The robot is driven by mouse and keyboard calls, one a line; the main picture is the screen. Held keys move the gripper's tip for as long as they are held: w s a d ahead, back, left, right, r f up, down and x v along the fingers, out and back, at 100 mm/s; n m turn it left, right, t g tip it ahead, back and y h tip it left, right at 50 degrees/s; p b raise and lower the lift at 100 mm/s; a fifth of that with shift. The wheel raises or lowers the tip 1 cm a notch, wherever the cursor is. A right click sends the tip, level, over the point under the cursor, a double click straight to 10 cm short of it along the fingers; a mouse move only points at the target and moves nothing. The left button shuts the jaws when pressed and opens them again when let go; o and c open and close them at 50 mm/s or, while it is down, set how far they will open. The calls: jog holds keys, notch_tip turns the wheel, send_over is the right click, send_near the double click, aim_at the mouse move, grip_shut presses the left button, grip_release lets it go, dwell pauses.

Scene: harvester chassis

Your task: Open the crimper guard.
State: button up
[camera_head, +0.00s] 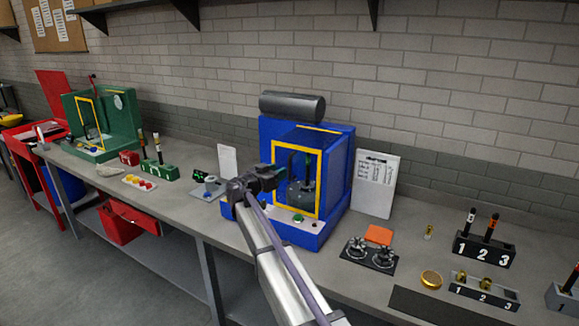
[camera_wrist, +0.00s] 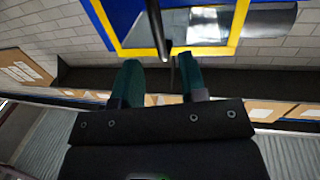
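A blue machine (camera_head: 335,160) stands on the bench with a yellow-framed guard (camera_head: 297,147) across its front. The guard looks closed, and a dark tool shows behind it. In the wrist view the yellow frame (camera_wrist: 241,20) fills the top, with a dark upright bar (camera_wrist: 155,22), seemingly a handle, near its middle. My gripper (camera_head: 277,174) is in front of the guard's left side. In the wrist view, my gripper (camera_wrist: 160,70) has its two green-tipped fingers apart with nothing clearly held between them. The bar's end lies near the gap; I cannot tell whether it touches.
A dark cylinder (camera_head: 293,106) lies on top of the blue machine. A green machine (camera_head: 103,122) with a yellow frame stands at the left. A black plate with knobs (camera_head: 369,254) and numbered holders (camera_head: 484,250) are at the right. A small grey fixture (camera_head: 208,188) sits left of my gripper.

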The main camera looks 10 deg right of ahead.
aim_at(304, 172)
jog(key=x, duration=0.6)
jog(key=shift+w+d, duration=0.2)
jog(key=shift+d, duration=0.1)
grip_shut()
